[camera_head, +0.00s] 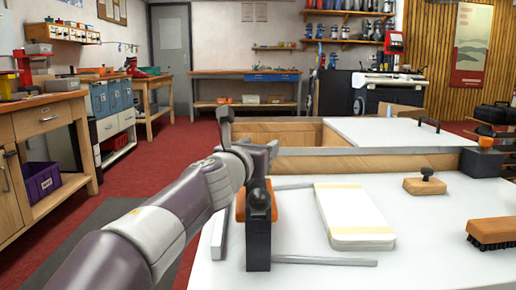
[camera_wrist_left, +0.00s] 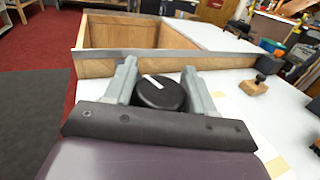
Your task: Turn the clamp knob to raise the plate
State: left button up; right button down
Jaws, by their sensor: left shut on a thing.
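The black clamp knob (camera_wrist_left: 161,92) has a white mark on its top. In the left wrist view it sits between the two grey fingers of my left gripper (camera_wrist_left: 157,88), which is shut on it. The mark slants toward the upper left. In the head view my left gripper (camera_head: 249,141) is above the near clamp's black post (camera_head: 258,243), and the knob is not clearly seen there. An orange part (camera_head: 241,205) shows beside the post, partly hidden; I cannot tell if it is the plate. My right gripper is not in view.
A white block with yellowish bands (camera_head: 354,222) lies on the white bench top (camera_head: 420,265). A stamp-like wooden block (camera_head: 425,187) and a brush (camera_head: 491,234) lie to the right.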

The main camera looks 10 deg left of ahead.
pick_arm(q)
jog(key=o, duration=0.9)
jog(key=shift+w+f, duration=0.2)
jog(key=shift+f, duration=0.3)
jog(key=shift+o, duration=0.2)
jog(key=shift+r, duration=0.2)
jog(key=shift+s, duration=0.1)
jog(key=shift+s+r, duration=0.1)
jog(key=shift+s, duration=0.15)
jog(key=s+a, duration=0.1)
jog(key=s, duration=1.1)
jog(key=shift+a, duration=0.15)
